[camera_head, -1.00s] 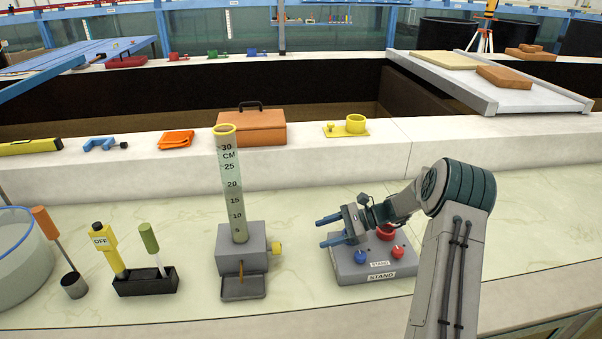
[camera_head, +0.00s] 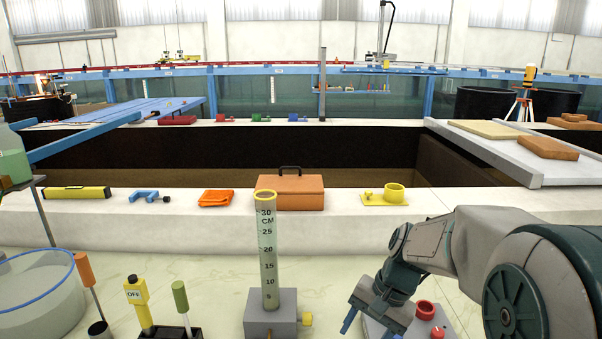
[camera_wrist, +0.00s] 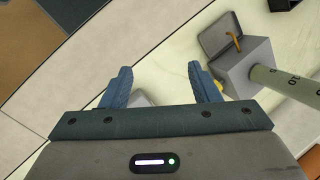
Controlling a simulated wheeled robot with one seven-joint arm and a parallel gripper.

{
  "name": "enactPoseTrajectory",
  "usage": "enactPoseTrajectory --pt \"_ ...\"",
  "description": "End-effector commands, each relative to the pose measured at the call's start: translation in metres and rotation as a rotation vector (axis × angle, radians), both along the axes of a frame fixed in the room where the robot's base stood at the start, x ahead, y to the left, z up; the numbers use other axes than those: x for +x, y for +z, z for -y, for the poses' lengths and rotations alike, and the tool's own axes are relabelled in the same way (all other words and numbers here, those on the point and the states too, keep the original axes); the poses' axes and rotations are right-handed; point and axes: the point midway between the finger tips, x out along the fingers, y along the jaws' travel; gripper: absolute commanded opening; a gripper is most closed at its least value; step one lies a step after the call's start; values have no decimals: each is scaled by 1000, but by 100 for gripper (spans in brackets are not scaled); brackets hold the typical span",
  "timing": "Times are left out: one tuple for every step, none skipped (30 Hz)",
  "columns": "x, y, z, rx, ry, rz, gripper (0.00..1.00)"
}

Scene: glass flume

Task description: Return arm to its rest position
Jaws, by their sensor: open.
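My gripper (camera_head: 366,318) hangs at the lower right in the head view, over the grey stand (camera_head: 425,322) with the red ring-shaped part (camera_head: 425,310). A grey corner of some object shows just beyond the left finger. The graduated tube (camera_head: 268,250) stands upright on its grey base (camera_head: 270,318), left of my gripper. The tube and base also show at the right of the wrist view.
On the counter at left are a yellow OFF-marked device (camera_head: 138,303), a green-handled tool (camera_head: 181,298), an orange-handled tool (camera_head: 86,272) and a clear basin (camera_head: 40,295). On the ledge behind stand an orange toolbox (camera_head: 290,193) and a yellow holder (camera_head: 386,197).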

Motion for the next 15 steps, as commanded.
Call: enactPoseTrajectory --pt "-14 7 0 -40 45 37 56" --pt "-21 10 1 -64 71 58 56" --pt "-31 13 3 -96 105 86 56" --pt "-39 16 4 -118 131 104 56" --pt "-46 18 5 -141 157 126 56" --pt "-55 20 7 -170 191 152 56" --pt "-62 22 9 -192 217 172 56" --pt "-69 23 11 -214 242 192 56" --pt "-78 25 13 -241 276 218 56" --pt "-84 26 14 -259 298 237 56" --pt "-89 27 16 -278 322 254 56" --pt "-96 28 18 -300 350 276 56" --pt "-100 28 19 -314 367 291 56" --pt "-105 28 21 -328 386 303 56" --pt "-109 29 22 -344 406 321 56"
